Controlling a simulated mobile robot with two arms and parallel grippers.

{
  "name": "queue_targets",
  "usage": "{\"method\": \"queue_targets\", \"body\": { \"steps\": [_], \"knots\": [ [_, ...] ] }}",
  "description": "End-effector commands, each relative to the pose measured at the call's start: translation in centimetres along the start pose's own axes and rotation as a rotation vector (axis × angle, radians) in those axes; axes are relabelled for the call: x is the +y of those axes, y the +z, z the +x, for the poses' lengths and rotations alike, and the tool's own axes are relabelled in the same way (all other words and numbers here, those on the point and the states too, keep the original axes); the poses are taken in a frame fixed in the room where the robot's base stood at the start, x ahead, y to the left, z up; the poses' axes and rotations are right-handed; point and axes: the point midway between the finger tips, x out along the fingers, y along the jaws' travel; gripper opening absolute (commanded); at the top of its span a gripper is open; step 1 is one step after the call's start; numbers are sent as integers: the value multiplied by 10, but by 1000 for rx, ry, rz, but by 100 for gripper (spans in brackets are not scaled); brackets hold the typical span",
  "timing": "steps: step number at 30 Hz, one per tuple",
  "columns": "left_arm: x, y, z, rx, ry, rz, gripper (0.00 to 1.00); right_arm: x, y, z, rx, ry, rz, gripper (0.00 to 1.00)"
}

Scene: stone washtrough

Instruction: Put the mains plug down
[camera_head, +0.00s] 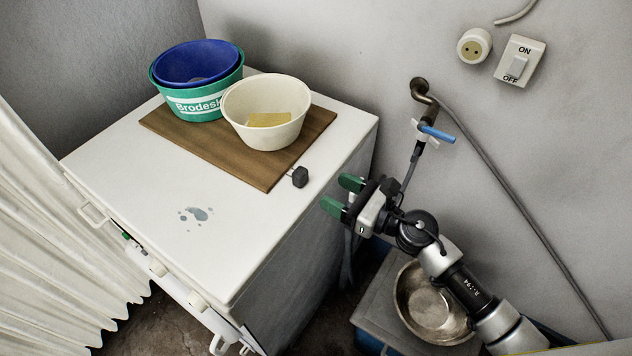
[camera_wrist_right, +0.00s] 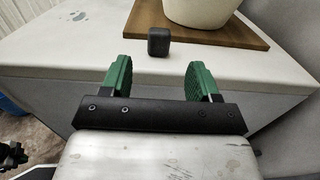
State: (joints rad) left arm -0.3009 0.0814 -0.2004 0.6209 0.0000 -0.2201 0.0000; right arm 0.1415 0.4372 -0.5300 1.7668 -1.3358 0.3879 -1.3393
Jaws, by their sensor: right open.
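The mains plug (camera_head: 299,177) is a small dark grey block. It rests on the white machine top near its right edge, beside the front right corner of the wooden board. In the right wrist view the plug (camera_wrist_right: 159,42) sits beyond the fingertips, roughly centred between them, with a gap. My right gripper (camera_head: 342,194) has green fingers, is open and empty, and is just to the right of the plug, past the machine's edge; its fingers also show in the right wrist view (camera_wrist_right: 160,75).
The wooden board (camera_head: 205,150) holds a cream bowl (camera_head: 236,112) with a yellow sponge (camera_head: 269,120) and a green tub (camera_head: 183,104) with a blue basin. A tap (camera_head: 427,115), socket (camera_head: 474,46) and switch (camera_head: 519,61) are on the wall. The machine's front top (camera_head: 150,235) is mostly clear.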

Motion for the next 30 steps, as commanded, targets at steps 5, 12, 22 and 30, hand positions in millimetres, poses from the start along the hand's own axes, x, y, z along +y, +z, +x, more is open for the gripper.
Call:
{"method": "queue_targets", "body": {
  "steps": [5,12,22,30],
  "knots": [
    [0,1,9,0,0,0,0,0,-2,-28,1,1,0,61],
    [0,1,10,0,0,0,0,1,0,-40,0,1,-1,61],
    [0,0,10,0,0,-1,0,0,1,-39,-1,1,-1,61],
    [3,-3,10,5,3,-2,0,1,0,-39,-1,1,0,61]
  ]
}}
